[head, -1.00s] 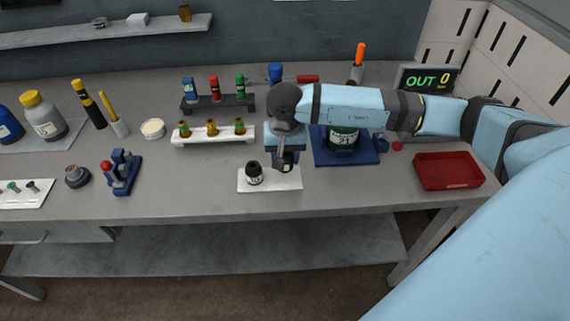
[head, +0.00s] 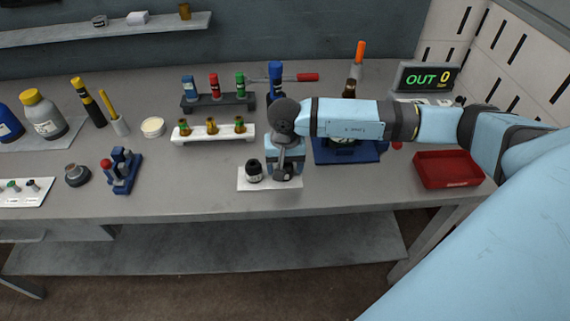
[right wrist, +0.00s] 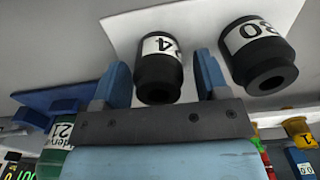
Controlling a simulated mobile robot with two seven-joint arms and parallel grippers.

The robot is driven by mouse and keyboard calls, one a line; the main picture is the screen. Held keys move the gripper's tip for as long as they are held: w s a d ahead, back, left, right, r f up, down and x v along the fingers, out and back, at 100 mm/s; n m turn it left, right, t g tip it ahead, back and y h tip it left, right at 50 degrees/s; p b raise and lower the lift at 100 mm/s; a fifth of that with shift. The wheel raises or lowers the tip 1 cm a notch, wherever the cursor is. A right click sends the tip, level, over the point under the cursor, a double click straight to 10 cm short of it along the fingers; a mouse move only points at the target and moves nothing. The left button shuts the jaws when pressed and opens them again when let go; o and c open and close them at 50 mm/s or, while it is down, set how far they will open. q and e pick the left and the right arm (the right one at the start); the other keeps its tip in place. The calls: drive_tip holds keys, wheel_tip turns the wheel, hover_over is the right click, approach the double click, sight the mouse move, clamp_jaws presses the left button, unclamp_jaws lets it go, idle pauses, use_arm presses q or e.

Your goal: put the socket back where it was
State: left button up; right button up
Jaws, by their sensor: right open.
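Two black sockets with white labels stand on a white mat (head: 246,185) near the front of the bench. The left one (head: 254,172) in the head view appears to be the socket marked 30 (right wrist: 262,60) in the right wrist view. The socket marked 24 (right wrist: 160,72) lies between the fingers of my right gripper (right wrist: 160,65), which is open and not clasping it. In the head view my right gripper (head: 284,170) is low over the right part of the mat and mostly hides that socket. My left gripper is not in view.
A blue tray (head: 370,157) with a green container stands right of the mat, partly behind my arm. A red bin (head: 448,169) is further right. A white rack (head: 213,138) of small bottles stands behind.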

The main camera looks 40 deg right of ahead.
drive_tip(key=shift+r, duration=0.1)
drive_tip(key=shift+r+p, duration=0.25)
drive_tip(key=shift+p, duration=0.15)
wheel_tip(320, 180, up, 12)
drive_tip(key=b, duration=0.2)
drive_tip(key=shift+f, duration=0.15)
